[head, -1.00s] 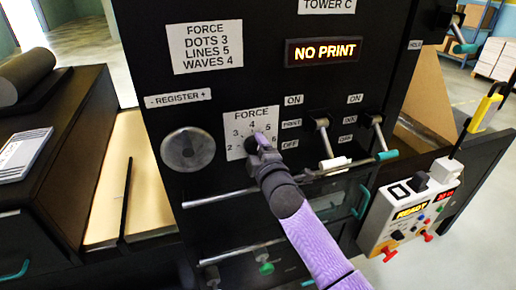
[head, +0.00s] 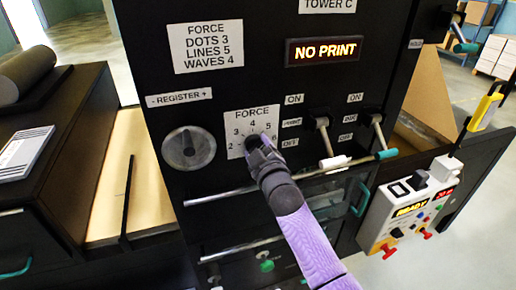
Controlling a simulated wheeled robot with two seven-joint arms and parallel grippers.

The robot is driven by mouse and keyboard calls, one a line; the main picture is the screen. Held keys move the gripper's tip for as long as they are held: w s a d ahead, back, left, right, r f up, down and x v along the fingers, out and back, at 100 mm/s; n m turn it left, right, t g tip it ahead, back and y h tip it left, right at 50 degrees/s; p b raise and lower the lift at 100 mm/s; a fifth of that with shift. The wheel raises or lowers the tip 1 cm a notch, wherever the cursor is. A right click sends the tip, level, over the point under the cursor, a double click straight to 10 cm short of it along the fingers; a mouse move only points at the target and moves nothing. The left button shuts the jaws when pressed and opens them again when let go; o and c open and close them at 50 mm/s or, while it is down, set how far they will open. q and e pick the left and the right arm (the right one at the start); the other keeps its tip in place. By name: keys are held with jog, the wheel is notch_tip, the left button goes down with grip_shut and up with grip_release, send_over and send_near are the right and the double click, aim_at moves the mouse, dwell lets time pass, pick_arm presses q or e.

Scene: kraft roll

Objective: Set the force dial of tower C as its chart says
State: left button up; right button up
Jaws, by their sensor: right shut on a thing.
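The force dial plate (head: 236,120) of tower C is a white card marked 2 to 6 on the black panel. My right gripper (head: 256,142) is shut on the dial's knob in front of this plate. The jaws cover most of the knob, so I cannot tell which number it points to. The chart (head: 207,46) above reads FORCE, DOTS 3, LINES 5, WAVES 4. The TOWER C label (head: 327,5) is at the top. The display (head: 322,50) reads NO PRINT. My left gripper is not in view.
A round register knob (head: 188,149) sits left of the dial. Two lever switches (head: 322,124) (head: 376,120) stand to its right, above a metal bar (head: 300,178). A control box (head: 408,205) reading READY hangs at the lower right.

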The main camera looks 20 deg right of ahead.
jog(key=shift+f, duration=0.1)
jog(key=o, duration=1.3)
jog(key=shift+c, duration=0.2)
jog(key=s, duration=1)
jog(key=shift+d, duration=0.15)
jog(key=s+f+m+g+b, duration=0.1)
jog(key=s+f+g+b, duration=0.3)
jog(key=f, duration=1.1)
jog(key=s+f+m+g+b, duration=0.15)
jog(key=s+f+b, duration=0.35)
jog(key=f, duration=1)
jog(key=s+f+m+g+b, duration=0.1)
jog(key=s+f+g+b, duration=0.35)
jog(key=f, duration=1.05)
jog(key=s+d+f+m+g+b, duration=0.1)
jog(key=s+f+g+b, duration=0.2)
jog(key=s+f, duration=0.7)
jog(key=s+d+f+m+g+b, duration=0.1)
jog(key=s+f+g+b, duration=0.3)
jog(key=s, duration=1.4)
notch_tip(320, 180, down, 7)
jog(key=m+b, duration=0.1)
jog(key=b, duration=0.2)
jog(key=shift+d+h, duration=0.15)
jog(key=shift+h, duration=0.25)
